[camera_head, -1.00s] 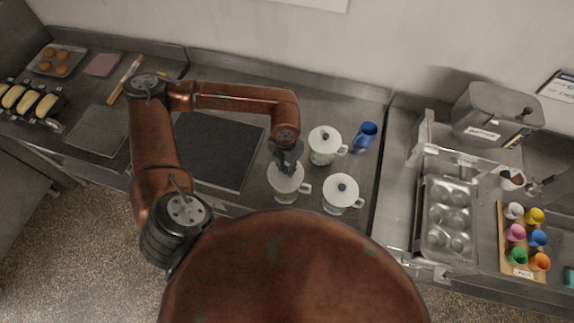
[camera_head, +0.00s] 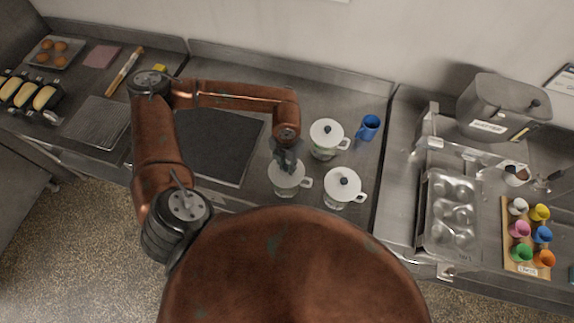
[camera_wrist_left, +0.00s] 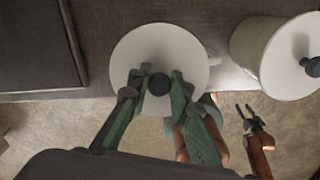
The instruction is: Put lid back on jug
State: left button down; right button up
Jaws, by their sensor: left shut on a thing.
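My left gripper (camera_head: 287,164) points down over the nearest-left jug (camera_head: 284,194) and is shut on the dark knob of its round white lid (camera_head: 294,181). In the left wrist view the fingers (camera_wrist_left: 154,88) stand on both sides of the knob, and the lid (camera_wrist_left: 160,48) covers most of the jug. The lid lies over the jug's mouth; I cannot tell whether it is fully seated. The jug's handle points right. My right gripper (camera_wrist_left: 250,118) shows small in the left wrist view, with its fingers apart and empty.
Two more lidded jugs stand close by, one behind (camera_head: 327,153) and one to the right (camera_head: 341,201). A blue mug (camera_head: 368,127) is behind them. A dark mat (camera_head: 215,150) lies to the left. A muffin tin (camera_head: 450,240) and egg-cup board (camera_head: 520,269) are farther right.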

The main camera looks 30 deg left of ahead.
pick_arm(q)
jog(key=shift+b, duration=0.35)
dwell(0.5)
jog(key=shift+f+b, duration=0.2)
jog(key=shift+b, duration=0.25)
dwell(0.6)
jog(key=c, duration=1.7)
grip_release()
jog(key=shift+o, duration=0.4)
jog(key=o, duration=0.4)
jog(key=shift+r, duration=0.1)
